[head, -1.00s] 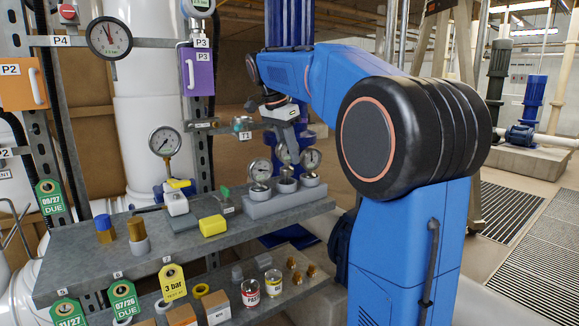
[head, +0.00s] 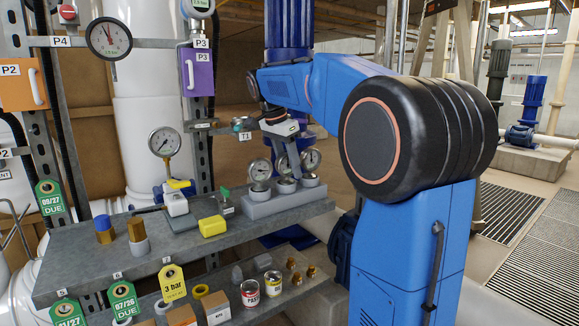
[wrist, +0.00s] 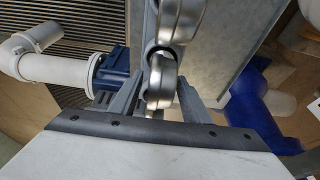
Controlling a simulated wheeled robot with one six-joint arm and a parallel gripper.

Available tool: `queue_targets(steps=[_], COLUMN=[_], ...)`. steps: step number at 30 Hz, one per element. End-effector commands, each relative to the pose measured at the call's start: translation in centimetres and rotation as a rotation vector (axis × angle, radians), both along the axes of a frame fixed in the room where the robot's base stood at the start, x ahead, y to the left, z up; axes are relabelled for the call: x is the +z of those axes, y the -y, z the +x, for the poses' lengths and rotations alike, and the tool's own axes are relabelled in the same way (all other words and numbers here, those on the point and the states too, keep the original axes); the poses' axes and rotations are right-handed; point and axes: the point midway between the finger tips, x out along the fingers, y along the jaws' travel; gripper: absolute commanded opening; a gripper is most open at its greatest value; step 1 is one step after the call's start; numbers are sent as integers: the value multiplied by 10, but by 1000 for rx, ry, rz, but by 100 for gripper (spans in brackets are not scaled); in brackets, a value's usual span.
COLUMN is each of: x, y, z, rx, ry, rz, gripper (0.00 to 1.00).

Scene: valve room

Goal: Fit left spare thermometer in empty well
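Three round steel-cased dial thermometers stand in a grey holder (head: 268,207) at the shelf's right end. The left spare thermometer (head: 260,170) shows its dial; the middle one is partly hidden by my gripper. My gripper (head: 284,160) points down over the holder, its fingers apart around the middle position, right of the left dial. In the wrist view, a round steel case (wrist: 160,90) lies between the finger bases, with a larger steel case (wrist: 180,20) beyond. Contact with the fingers is unclear. The T1 fitting (head: 242,124) is on the rail behind; its opening is not clearly visible.
The shelf (head: 90,262) also holds a yellow block (head: 212,226), a small green-handled valve (head: 225,202) and brass and blue fittings. A pressure gauge (head: 164,142) stands behind. A lower shelf carries jars (head: 250,292) and boxes.

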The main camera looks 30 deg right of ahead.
Motion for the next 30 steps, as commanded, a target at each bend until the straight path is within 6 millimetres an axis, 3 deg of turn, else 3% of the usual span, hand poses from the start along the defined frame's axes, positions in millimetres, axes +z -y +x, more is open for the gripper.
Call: queue_targets(steps=[5,11,30], x=[0,20,138], y=[0,-6,-41], z=[0,0,-2], rx=[0,1,1], ry=[0,2,2], rz=[0,0,-1], gripper=[43,43,43])
